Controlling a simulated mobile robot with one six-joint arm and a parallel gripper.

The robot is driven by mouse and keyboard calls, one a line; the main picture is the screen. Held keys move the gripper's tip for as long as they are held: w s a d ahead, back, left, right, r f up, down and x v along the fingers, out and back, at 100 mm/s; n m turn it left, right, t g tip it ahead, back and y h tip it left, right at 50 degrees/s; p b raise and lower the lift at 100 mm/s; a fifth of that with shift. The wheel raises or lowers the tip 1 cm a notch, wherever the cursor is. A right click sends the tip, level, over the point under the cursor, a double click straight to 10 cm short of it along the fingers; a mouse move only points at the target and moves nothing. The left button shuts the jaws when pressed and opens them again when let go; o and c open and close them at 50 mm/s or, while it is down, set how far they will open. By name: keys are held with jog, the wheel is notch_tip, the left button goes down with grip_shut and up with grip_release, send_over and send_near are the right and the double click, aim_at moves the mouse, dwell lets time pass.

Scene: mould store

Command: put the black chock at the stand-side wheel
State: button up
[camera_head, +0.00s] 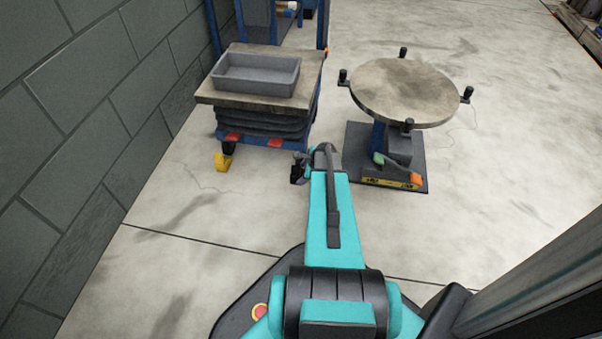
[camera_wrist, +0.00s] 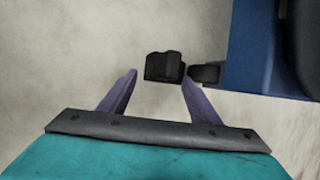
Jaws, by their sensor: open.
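The black chock (camera_wrist: 164,67) shows in the wrist view, beyond and between the fingertips. My gripper (camera_wrist: 159,77) is open, one purple finger on each side. A black wheel (camera_wrist: 205,73) is just right of the chock, by the blue frame (camera_wrist: 262,50); the chock is beside it, with little or no gap. Whether they touch is hard to tell. In the head view my gripper (camera_head: 299,168) is low at the right front corner of the blue lift cart (camera_head: 262,138). My arm hides most of that wheel, and the chock cannot be made out clearly there.
A yellow chock (camera_head: 222,161) is at the cart's left front wheel. A grey tray (camera_head: 257,74) sits on the cart top. The round-topped stand (camera_head: 404,92) is to the right, its dark base (camera_head: 350,152) close to my arm. A block wall is at left; front floor is clear.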

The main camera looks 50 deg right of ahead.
jog(key=p+v, duration=0.3)
jog(key=v, duration=0.6)
jog(key=shift+r, duration=0.2)
jog(key=shift+a, duration=0.1)
dwell(0.4)
